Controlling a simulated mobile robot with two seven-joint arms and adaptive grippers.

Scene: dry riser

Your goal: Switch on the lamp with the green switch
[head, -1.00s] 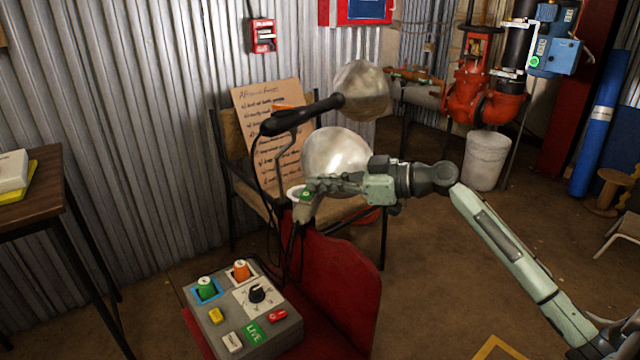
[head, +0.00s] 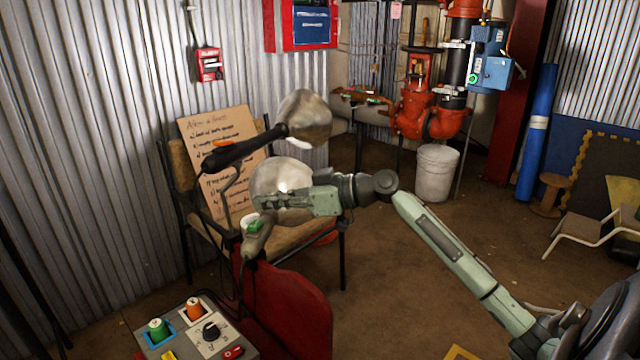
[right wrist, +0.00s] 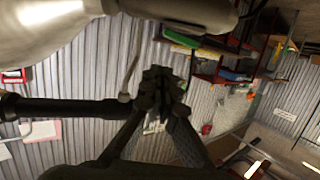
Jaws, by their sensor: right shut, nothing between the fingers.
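Two lamps with round metallic shades stand by the chair. The upper shade (head: 306,114) is on a black arm (head: 245,148); the lower shade (head: 275,178) is partly behind my gripper. A green switch (head: 254,227) sits on a grey handle-like body below them, above the red seat back. My right gripper (head: 262,202) is shut and empty, just above the green switch in the head view; I cannot tell if they touch. The right wrist view shows its closed fingers (right wrist: 160,88) beside a black bar and pale shades. I cannot tell whether either lamp is lit. My left gripper is not in view.
A control box (head: 205,335) with green and orange knobs is at the bottom edge. A red seat back (head: 285,305) stands beside it. A chair (head: 315,232) holds a handwritten cardboard sign (head: 222,150). Red pipework (head: 420,110) and a white bucket (head: 436,172) are behind.

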